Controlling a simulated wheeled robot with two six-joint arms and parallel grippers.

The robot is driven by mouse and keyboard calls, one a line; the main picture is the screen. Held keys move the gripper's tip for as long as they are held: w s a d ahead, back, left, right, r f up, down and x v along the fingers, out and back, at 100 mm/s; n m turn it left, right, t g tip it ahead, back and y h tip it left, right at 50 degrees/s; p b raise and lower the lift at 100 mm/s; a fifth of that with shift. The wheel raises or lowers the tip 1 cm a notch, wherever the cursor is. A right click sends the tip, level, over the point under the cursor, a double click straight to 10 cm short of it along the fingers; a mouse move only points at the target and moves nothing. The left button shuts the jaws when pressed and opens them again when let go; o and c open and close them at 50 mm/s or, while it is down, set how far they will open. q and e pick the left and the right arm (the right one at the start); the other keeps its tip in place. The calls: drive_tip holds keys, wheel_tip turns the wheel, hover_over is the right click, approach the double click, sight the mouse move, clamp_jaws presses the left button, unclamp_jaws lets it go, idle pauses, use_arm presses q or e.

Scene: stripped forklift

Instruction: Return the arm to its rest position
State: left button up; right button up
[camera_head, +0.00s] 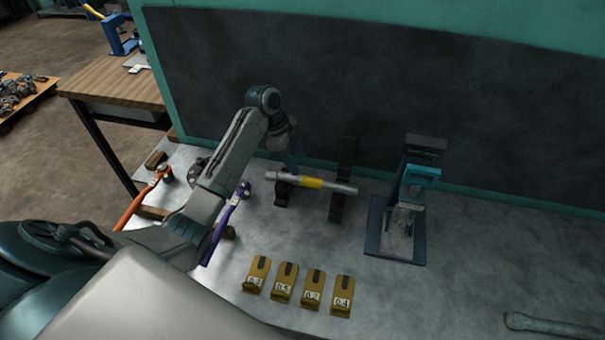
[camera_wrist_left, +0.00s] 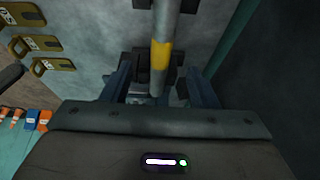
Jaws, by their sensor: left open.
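My left arm reaches in from the left in the head view. My left gripper (camera_head: 292,157) points down just above a grey rod with a yellow band (camera_head: 313,182). The rod lies across two black stands (camera_head: 339,206). In the left wrist view, the gripper's two blue-grey fingers (camera_wrist_left: 161,82) are apart, and the rod (camera_wrist_left: 161,57) shows in the gap between them. The fingers do not close on it. How deep the rod sits relative to the fingertips I cannot tell. My right gripper is not in view.
A blue-grey fixture (camera_head: 398,241) stands right of the rod. Several yellow numbered tags (camera_head: 312,290) lie in front. Orange (camera_head: 137,203) and purple (camera_head: 222,228) handled tools lie left. A dark panel (camera_head: 400,75) rises behind the bench. The bench is clear at right centre.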

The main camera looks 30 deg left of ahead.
use_arm(q)
drive_tip(key=shift+v, duration=1.1)
drive_tip(key=shift+a+r, duration=0.15)
drive_tip(key=shift+r, duration=0.3)
